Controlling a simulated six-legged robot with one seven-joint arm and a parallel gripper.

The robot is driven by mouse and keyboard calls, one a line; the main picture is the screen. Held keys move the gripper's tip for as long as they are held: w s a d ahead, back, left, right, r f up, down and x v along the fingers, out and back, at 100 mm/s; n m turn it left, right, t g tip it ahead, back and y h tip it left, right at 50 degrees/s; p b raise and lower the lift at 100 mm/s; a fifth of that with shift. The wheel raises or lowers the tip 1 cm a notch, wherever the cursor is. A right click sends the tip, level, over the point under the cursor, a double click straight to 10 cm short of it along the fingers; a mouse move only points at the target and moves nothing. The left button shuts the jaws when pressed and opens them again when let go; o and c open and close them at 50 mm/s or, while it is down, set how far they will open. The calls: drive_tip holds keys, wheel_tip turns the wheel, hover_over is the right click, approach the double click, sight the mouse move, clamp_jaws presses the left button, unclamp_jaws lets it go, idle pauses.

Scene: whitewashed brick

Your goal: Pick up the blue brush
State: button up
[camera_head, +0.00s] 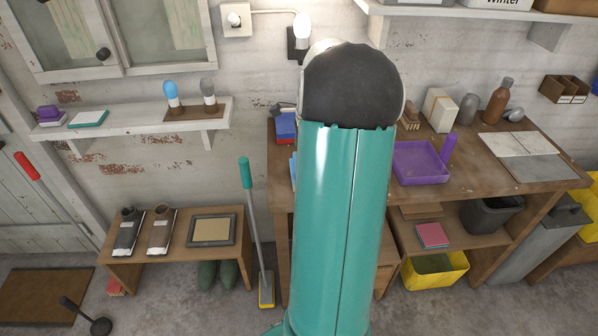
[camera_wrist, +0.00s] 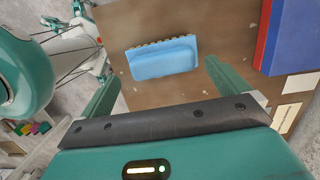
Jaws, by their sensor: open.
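The blue brush (camera_wrist: 163,60) lies on the brown wooden tabletop in the wrist view, its pale bristle edge toward the top of the picture. My gripper (camera_wrist: 162,76) is open, with one green finger on each side of the brush in the picture. The fingers look apart from the brush, and nothing is between them in their grip. I cannot tell the exact height above the table. In the head view my green arm hides the gripper and most of that table area; a light-blue sliver (camera_head: 293,168) shows at the arm's left edge, perhaps the brush.
A red and blue box (camera_head: 285,127) stands on the workbench (camera_head: 468,172); it also shows close to the right finger in the wrist view (camera_wrist: 290,38). A purple dustpan-like tray (camera_head: 418,165) lies right of my arm. A low bench (camera_head: 180,255) and a broom (camera_head: 253,220) stand left.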

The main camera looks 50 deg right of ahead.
drive_tip(key=shift+w+a+f, duration=0.1)
drive_tip(key=shift+w+f, duration=0.1)
drive_tip(key=shift+f, duration=0.7)
drive_tip(key=shift+w+a+f, duration=0.1)
drive_tip(key=shift+w+f, duration=0.05)
drive_tip(key=shift+f, duration=0.75)
drive_tip(key=shift+c, duration=0.4)
drive_tip(key=c, duration=0.9)
drive_tip(key=shift+c, duration=0.2)
drive_tip(key=shift+r, duration=0.1)
